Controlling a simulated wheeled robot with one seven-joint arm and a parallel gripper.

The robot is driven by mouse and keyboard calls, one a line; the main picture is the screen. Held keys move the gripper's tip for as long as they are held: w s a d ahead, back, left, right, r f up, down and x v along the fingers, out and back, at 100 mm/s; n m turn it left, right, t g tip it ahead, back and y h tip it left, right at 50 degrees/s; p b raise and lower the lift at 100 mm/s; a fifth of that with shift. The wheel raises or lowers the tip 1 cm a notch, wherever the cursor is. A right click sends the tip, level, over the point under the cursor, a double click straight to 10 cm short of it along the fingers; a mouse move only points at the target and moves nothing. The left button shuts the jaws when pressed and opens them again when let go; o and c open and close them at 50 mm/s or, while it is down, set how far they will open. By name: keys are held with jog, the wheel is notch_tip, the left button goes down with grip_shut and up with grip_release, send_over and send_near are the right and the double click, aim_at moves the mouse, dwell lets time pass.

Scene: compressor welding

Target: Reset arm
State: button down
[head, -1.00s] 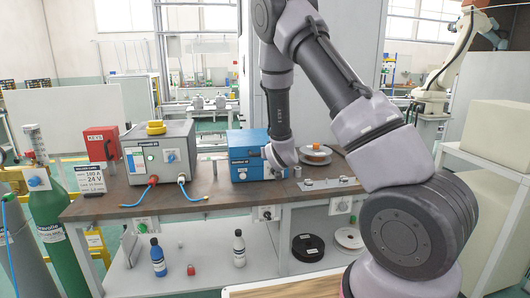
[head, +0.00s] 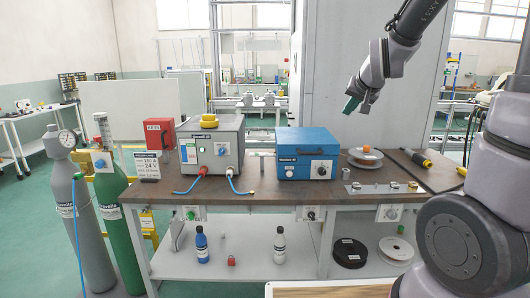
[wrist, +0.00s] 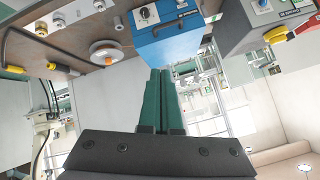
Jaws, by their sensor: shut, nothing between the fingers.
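My gripper (head: 351,106) hangs in the air in front of the tall grey cabinet, above the right part of the workbench. Its green fingers are shut with nothing between them. In the wrist view the closed fingers (wrist: 163,100) lie side by side, pointing towards the blue box (wrist: 165,30). My arm comes in from the upper right of the head view. The blue box (head: 306,152) stands closed on the bench, below and left of my gripper. The gripper touches nothing.
On the bench (head: 270,195) stand a grey welding unit (head: 212,148), a red key box (head: 159,132), a spool (head: 365,158) and a yellow-handled tool (head: 416,158). Gas cylinders (head: 110,210) stand at the left. Bottles and discs rest on the lower shelf. The air around my gripper looks clear.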

jog(key=s+r+g, duration=0.1)
jog(key=s+r, duration=0.2)
jog(key=s, duration=0.9)
jog(key=s+r+g+y, duration=0.1)
jog(key=s+r+g, duration=0.1)
jog(key=s, duration=1)
jog(key=shift+a+r, duration=0.2)
jog(key=shift+r, duration=0.6)
